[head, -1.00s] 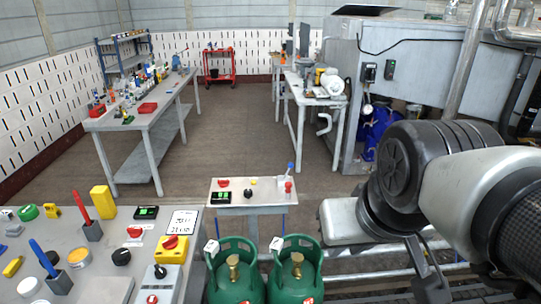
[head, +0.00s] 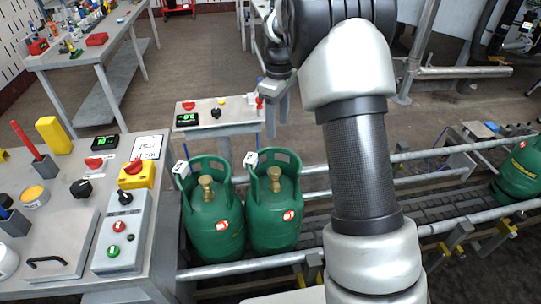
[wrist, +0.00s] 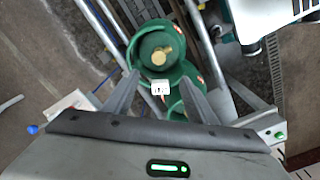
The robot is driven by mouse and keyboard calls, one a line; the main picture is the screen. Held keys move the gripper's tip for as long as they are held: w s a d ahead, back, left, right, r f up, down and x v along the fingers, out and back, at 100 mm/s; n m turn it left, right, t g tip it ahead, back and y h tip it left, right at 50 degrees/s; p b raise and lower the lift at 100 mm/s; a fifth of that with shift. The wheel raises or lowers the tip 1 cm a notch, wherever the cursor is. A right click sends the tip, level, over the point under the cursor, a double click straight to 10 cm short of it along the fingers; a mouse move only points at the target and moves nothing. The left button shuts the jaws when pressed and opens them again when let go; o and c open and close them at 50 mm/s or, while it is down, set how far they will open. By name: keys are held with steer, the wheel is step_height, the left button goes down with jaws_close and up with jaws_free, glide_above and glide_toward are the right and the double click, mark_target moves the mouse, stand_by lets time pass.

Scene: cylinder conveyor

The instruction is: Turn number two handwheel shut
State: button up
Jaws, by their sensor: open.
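Two green gas cylinders stand side by side on the conveyor in the head view, a left one (head: 214,222) and a right one (head: 272,215). Each has a collar, a white tag and a brass valve, the left valve (head: 206,188) and the right valve (head: 274,178). The tag numbers are too small to read. My gripper (head: 276,112) is open and empty, beyond and above the right cylinder. In the wrist view one cylinder's brass valve (wrist: 159,55) and tag (wrist: 160,88) lie past my open fingers; another green cylinder (wrist: 187,100) is partly hidden.
A control bench (head: 60,225) with buttons and knobs is at the left. A small table (head: 235,125) with a display stands behind the cylinders. Conveyor rails (head: 455,222) run to the right, where another green cylinder (head: 520,172) stands. My arm hides part of the conveyor.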

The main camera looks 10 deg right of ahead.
mark_target(276, 171)
steer(key=f, duration=0.6)
steer(key=f+b, duration=0.1)
steer(key=f, duration=0.5)
steer(key=f+b, duration=0.1)
steer(key=f, duration=0.5)
steer(key=shift+w+f, duration=0.25)
steer(key=shift+f, duration=0.05)
steer(key=c, duration=1.1)
steer(key=shift+o, duration=0.2)
